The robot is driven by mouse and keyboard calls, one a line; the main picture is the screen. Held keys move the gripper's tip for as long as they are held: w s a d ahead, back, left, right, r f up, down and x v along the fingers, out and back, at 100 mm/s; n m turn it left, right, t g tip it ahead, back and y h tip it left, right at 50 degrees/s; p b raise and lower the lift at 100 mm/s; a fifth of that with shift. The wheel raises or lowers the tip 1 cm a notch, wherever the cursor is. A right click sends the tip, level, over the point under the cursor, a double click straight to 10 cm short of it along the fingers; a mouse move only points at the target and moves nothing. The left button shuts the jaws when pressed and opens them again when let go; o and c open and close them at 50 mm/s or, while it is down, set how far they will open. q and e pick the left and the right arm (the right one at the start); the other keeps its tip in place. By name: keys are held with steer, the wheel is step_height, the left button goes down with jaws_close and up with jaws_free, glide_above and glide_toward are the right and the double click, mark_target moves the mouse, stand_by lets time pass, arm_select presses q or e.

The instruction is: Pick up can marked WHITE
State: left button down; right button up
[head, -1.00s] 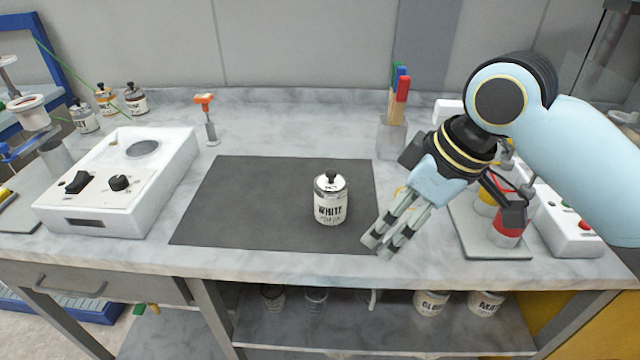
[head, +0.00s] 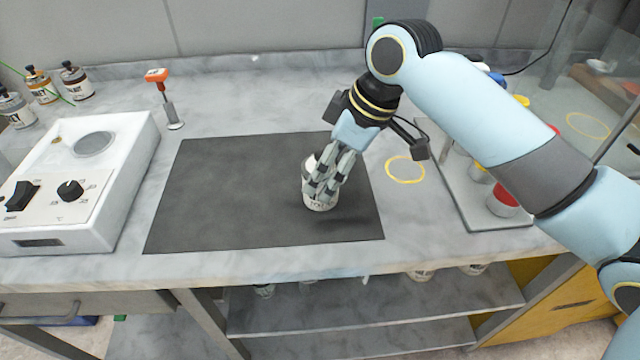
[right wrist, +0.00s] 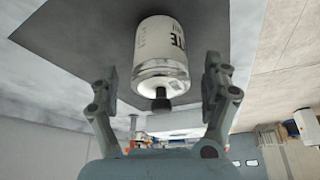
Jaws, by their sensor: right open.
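The white can (head: 319,201) stands on the dark mat (head: 220,200), and my right gripper covers most of it in the head view. Its label shows the letters "TE" in the right wrist view, where the can (right wrist: 160,45) lies between the two fingers with its black knob toward the palm. My right gripper (head: 328,185) is open, its fingers reaching down around the can. In the right wrist view, gaps show between the can and both fingers of the gripper (right wrist: 165,85). My left gripper is not in view.
A white hotplate-like box (head: 85,175) with knobs stands at the left. Several small bottles (head: 75,80) are behind it. An orange-topped tool (head: 170,105) stands behind the mat. A rack with a red-topped part (head: 503,200) is at the right. The mat's left half is clear.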

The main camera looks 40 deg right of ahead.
steer(key=x, duration=0.3)
steer(key=shift+c, duration=0.7)
steer(key=c, duration=1.1)
steer(key=shift+c, duration=0.8)
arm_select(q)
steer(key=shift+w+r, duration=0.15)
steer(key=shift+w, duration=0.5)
arm_select(e)
steer(key=shift+r, duration=0.1)
